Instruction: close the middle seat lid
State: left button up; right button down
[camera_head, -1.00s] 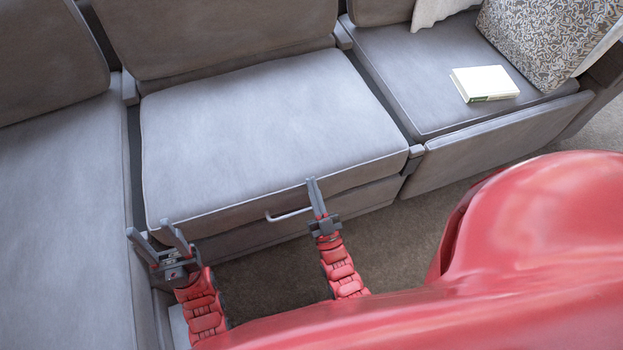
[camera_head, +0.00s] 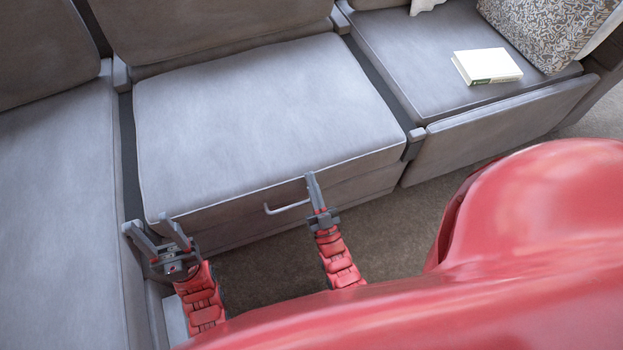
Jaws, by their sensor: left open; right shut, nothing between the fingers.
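The middle seat lid (camera_head: 255,115) is the grey cushioned top of the middle sofa section. It lies about level, with its front edge close above the front panel (camera_head: 350,187); I cannot tell whether a small gap is left. A thin light handle (camera_head: 287,208) is on the front below the lid edge. My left gripper (camera_head: 156,232) is open and empty, with its fingers near the lid's front left corner. My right gripper (camera_head: 313,188) is shut and empty, its fingertips upright in front of the lid's front edge, right of the handle.
The left sofa section (camera_head: 60,200) and the right seat (camera_head: 430,65) flank the middle one. A white book (camera_head: 487,66) lies on the right seat, near a patterned pillow (camera_head: 545,30). Brown carpet (camera_head: 270,265) shows in front of the sofa.

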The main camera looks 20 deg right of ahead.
jog(key=f, duration=0.2)
jog(key=f+g, duration=0.1)
jog(key=shift+s, duration=0.25)
jog(key=w+r+g+p, duration=0.1)
jog(key=w+r+p, duration=0.2)
jog(key=r+p, duration=0.4)
jog(key=w+r+g+p, duration=0.1)
jog(key=w+r+p, duration=0.2)
jog(key=r+p, duration=0.5)
jog(key=w+r+g+p, duration=0.1)
jog(key=w+r+p, duration=0.2)
jog(key=r+p, duration=0.5)
jog(key=shift+r+g, duration=0.4)
jog(key=shift+r, duration=4.55)
